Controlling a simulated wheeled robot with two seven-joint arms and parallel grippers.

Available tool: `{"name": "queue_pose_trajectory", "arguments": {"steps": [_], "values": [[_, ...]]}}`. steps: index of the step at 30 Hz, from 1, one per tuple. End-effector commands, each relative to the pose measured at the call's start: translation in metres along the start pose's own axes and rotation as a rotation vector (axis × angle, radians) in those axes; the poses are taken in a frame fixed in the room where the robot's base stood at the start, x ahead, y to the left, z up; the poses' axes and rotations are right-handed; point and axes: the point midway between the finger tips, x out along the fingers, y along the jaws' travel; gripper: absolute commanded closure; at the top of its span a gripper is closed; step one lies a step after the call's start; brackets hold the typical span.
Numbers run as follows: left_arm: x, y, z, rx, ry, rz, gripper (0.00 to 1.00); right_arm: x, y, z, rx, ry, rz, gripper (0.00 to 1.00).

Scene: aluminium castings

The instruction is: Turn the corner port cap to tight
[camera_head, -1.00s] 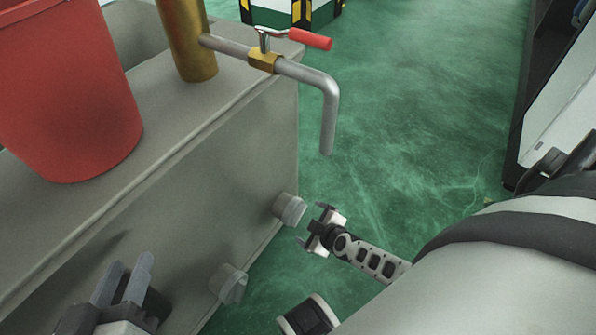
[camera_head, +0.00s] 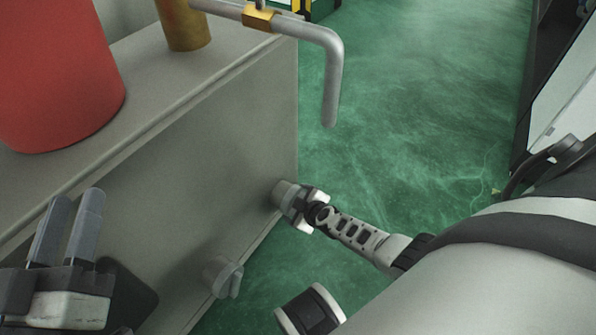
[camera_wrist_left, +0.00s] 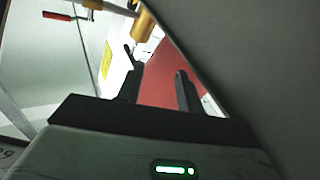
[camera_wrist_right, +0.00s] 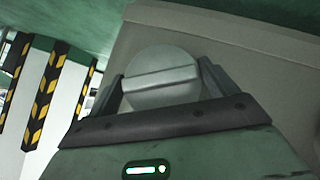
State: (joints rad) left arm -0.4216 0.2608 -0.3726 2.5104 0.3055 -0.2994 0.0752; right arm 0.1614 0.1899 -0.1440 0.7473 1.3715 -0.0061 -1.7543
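The corner port cap (camera_head: 284,193) is a round grey cap low on the side of the grey casting, near its vertical corner edge. In the right wrist view the cap (camera_wrist_right: 161,78) shows a straight ridge across its face, slightly tilted. My right gripper (camera_head: 299,204) is at the cap, its fingers (camera_wrist_right: 161,84) on either side of it. The fingers look open around the cap; whether they touch it is unclear. My left gripper (camera_head: 73,222) is open and empty beside the casting, and its parted fingers show in the left wrist view (camera_wrist_left: 158,82).
A second grey cap (camera_head: 222,276) sits on the same casting side, nearer to me. A red bucket (camera_head: 60,80) and a brass post (camera_head: 184,25) stand on the top. A bent grey pipe (camera_head: 332,75) overhangs the corner. Green floor (camera_head: 420,110) is free at right.

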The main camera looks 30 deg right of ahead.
Motion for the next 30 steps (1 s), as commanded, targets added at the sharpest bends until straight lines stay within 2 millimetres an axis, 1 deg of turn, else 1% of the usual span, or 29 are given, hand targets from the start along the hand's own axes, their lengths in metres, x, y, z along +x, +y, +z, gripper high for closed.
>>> {"name": "queue_pose_trajectory", "arguments": {"steps": [1,2,13,23,25,30], "values": [[0.0,0.0,0.0,0.0,-0.001,0.0,0.64,0.0,-0.001,0.0,0.0,0.0,-0.001,0.33],[0.0,0.0,0.0,0.0,-0.001,0.0,0.64,0.0,-0.001,0.0,0.0,0.0,-0.001,0.38],[0.0,0.0,0.0,-0.002,-0.002,0.0,0.64,0.0,-0.001,0.0,0.026,-0.001,-0.028,0.38],[-0.001,-0.002,0.003,0.02,0.013,-0.004,0.64,0.001,0.001,0.002,0.143,-0.002,-0.149,0.38],[0.004,0.0,-0.009,0.085,0.076,0.022,0.64,0.002,0.0,0.003,0.178,-0.002,-0.183,0.38],[0.007,0.005,-0.03,0.224,0.209,0.065,0.64,0.002,0.0,0.004,0.257,-0.002,-0.262,0.38]]}}
